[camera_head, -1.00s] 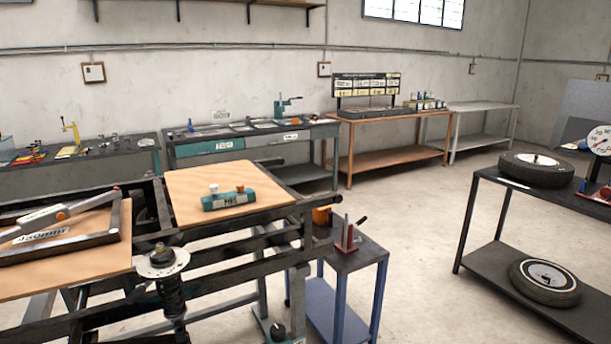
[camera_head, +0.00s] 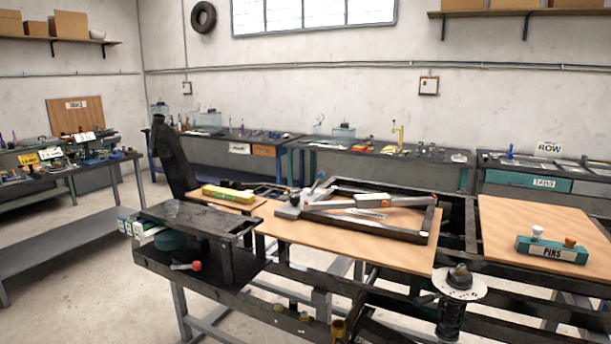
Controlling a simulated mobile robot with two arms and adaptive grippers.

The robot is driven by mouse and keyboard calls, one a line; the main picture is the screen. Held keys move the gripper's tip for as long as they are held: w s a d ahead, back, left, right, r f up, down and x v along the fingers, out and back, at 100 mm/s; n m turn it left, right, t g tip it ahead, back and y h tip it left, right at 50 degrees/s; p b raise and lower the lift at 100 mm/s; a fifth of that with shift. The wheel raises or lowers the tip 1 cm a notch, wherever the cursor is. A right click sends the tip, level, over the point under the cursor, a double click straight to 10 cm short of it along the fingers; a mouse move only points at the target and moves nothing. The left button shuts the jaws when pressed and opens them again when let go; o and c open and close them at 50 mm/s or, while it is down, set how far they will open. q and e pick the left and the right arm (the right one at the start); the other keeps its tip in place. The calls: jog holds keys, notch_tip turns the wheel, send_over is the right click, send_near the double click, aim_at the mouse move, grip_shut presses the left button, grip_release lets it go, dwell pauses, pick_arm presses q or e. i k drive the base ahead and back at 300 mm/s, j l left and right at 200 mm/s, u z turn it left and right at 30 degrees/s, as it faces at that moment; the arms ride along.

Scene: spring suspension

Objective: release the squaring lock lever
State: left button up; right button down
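No label marks the squaring lock lever, and I cannot tell for certain which part it is. A short lever with a red knob (camera_head: 195,266) sticks out beneath a small dark raised plate (camera_head: 190,215) at the front left of the bench. A dark rectangular frame (camera_head: 425,228) lies on a wooden board (camera_head: 350,255) in the middle. A pale grey bar (camera_head: 385,202) with a red end lies across this frame. A blue knob (camera_head: 319,174) stands at the frame's back left. Neither of my grippers is in view.
A teal block labelled PINS (camera_head: 552,250) sits on the right board (camera_head: 500,215). A coil-over shock absorber (camera_head: 455,300) stands at the front. A dark slanted upright (camera_head: 172,155) rises behind the raised plate. Workbenches line the back wall. Clear floor (camera_head: 70,285) lies at the left.

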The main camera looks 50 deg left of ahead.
aim_at(320, 174)
jog(key=u, duration=1.5)
jog(key=l+z, duration=0.2)
jog(key=l, duration=0.15)
jog(key=k, duration=0.05)
